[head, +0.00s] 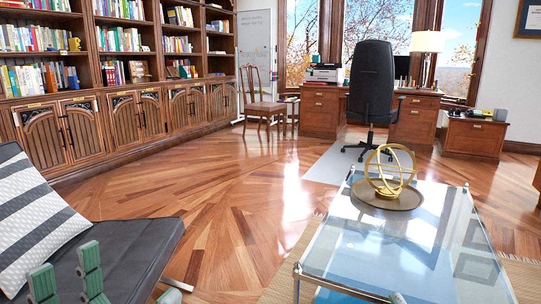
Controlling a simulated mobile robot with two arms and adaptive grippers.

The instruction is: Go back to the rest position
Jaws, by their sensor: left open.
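My left gripper (66,276) shows at the bottom left edge, with two green fingers apart and nothing seen between them. It appears in front of the dark leather seat (125,235); I cannot tell its height above it. The rest of the left arm is out of the picture.
A glass coffee table (335,250) with a gold ring ornament (390,170) on a round tray stands at right. A striped pillow (35,220) lies on the seat. Bookshelves, a wooden chair (262,100), a black office chair (372,85) and desk stand behind. The middle wooden floor (215,185) is clear.

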